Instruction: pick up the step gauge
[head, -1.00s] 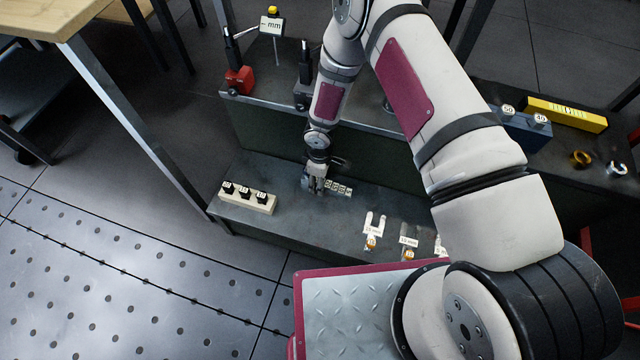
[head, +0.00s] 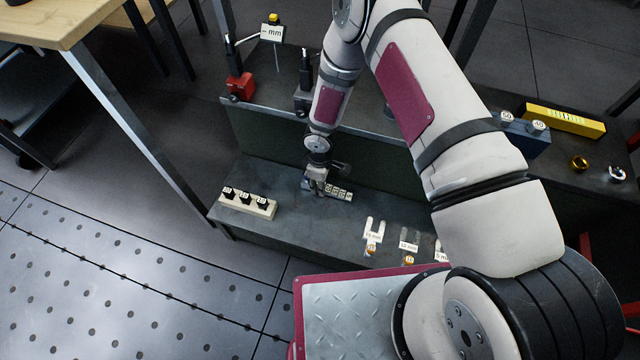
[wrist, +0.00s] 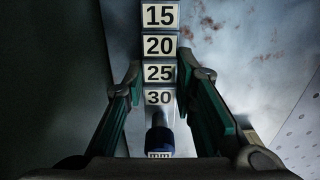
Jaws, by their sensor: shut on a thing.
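The step gauge (wrist: 160,45) is a narrow bar with a row of white plates marked 15, 20, 25 and 30 and an "mm" label at its near end. In the wrist view it runs lengthwise between the green-padded fingers of my gripper (wrist: 160,82). In the head view my gripper (head: 317,192) points down at the left end of the gauge (head: 341,193), on the low dark step. The gripper is shut on the gauge. The gauge looks to be at the step's surface; I cannot tell whether it is clear of it.
A cream block (head: 248,205) with black pegs stands to the left on the step. Labelled forked pieces (head: 374,228) lie to the right. Behind rises a higher shelf with a red-based tool (head: 239,84), a blue block (head: 522,135) and a yellow level (head: 565,119).

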